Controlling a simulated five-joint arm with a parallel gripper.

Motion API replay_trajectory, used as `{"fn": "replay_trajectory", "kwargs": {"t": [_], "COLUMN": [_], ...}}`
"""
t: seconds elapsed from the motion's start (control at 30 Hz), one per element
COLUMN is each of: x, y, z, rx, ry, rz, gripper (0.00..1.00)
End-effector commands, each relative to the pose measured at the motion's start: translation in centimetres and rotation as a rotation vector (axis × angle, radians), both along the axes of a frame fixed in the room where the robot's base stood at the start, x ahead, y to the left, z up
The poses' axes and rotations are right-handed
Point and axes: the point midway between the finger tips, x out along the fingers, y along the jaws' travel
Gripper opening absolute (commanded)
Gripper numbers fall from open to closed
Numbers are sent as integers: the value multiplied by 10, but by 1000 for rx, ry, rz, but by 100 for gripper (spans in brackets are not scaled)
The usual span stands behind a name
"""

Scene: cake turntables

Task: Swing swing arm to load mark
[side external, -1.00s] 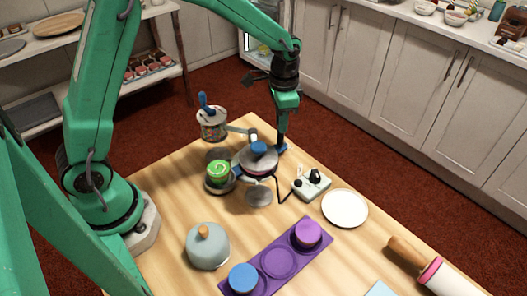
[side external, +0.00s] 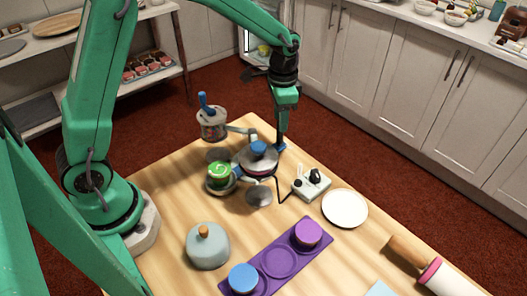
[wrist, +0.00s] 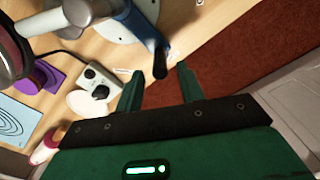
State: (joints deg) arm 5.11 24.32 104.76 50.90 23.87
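The swing-arm turntable stands at the table's far part, with arms and small plates around a centre that carries a pink cake with a blue top (side external: 258,155). A green swirled cake (side external: 219,172) sits on a plate to its left. My gripper (side external: 281,146) reaches down at the right side of the turntable, near a blue handle. In the wrist view, my gripper (wrist: 161,82) has its two green fingers apart. A blue handle with a dark peg end (wrist: 160,64) lies between the fingertips, with gaps on both sides. The load mark cannot be made out.
A tin with a blue handle (side external: 212,124) stands behind left. A switch box (side external: 312,184) and white plate (side external: 345,208) are to the right. A grey dome (side external: 208,246), purple tray (side external: 266,281) and rolling pin (side external: 440,272) are in front. Bare wood lies between them.

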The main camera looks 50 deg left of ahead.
Motion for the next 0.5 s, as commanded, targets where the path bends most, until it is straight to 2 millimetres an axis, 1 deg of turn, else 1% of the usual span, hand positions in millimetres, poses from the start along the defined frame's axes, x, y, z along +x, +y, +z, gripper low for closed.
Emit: {"fn": "replay_trajectory", "kwargs": {"t": [0.5], "x": [0], "y": [0], "z": [37], "rx": [0], "ry": [-1], "rz": [0], "gripper": [38]}}
